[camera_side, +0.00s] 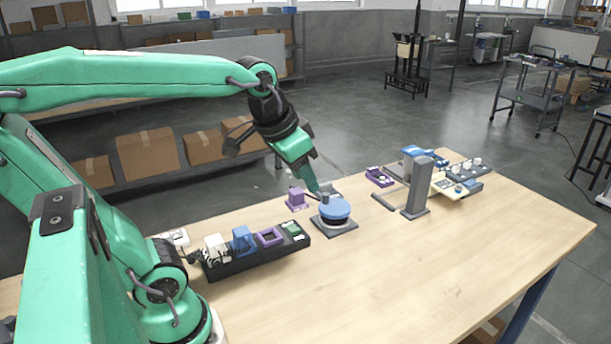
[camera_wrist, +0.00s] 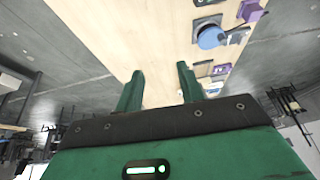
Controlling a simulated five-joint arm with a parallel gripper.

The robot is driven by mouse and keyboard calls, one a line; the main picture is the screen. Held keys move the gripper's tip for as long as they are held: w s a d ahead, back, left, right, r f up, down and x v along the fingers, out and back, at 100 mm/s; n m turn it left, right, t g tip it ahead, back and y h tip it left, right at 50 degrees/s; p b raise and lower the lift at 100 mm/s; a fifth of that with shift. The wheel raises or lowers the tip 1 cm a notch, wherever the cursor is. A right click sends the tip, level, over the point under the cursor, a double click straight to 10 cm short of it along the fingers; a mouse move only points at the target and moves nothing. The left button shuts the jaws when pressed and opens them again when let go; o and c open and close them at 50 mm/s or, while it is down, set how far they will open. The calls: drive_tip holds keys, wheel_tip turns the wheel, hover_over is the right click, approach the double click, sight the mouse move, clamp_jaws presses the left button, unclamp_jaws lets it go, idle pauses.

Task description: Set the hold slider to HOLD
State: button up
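My gripper (camera_side: 313,187) hangs over the table near a blue round disc (camera_side: 334,207) on a grey base; in the side view its tips overlap the back edge of the disc, and I cannot tell the height. In the wrist view my gripper (camera_wrist: 160,85) has its two green fingers apart, with only bare wood between them. The blue disc also shows in the wrist view (camera_wrist: 210,37), beyond the right finger. A grey column (camera_side: 414,188) stands to the right, with a purple panel (camera_side: 380,177) behind it. I cannot make out which part is the hold slider or its setting.
A black tray (camera_side: 258,258) with white, blue, purple and green pieces lies at the left. A small purple block (camera_side: 296,200) stands left of the disc. Several panels and a dark tray (camera_side: 463,170) lie behind the column. The front right wood (camera_side: 460,250) is clear.

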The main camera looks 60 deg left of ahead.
drive_tip(key=w+a+r+g, duration=0.1)
drive_tip(key=w+a+r, duration=0.1)
drive_tip(key=w+a, duration=0.6)
drive_tip(key=g, duration=0.4)
hover_over(324, 184)
wheel_tip(324, 184, down, 20)
drive_tip(key=shift+w+a+r, duration=0.1)
drive_tip(key=shift+w+r, duration=0.05)
drive_tip(key=shift+r, duration=0.1)
drive_tip(key=shift+f, duration=0.1)
drive_tip(key=shift+f, duration=3.8)
drive_tip(key=shift+c, duration=0.5)
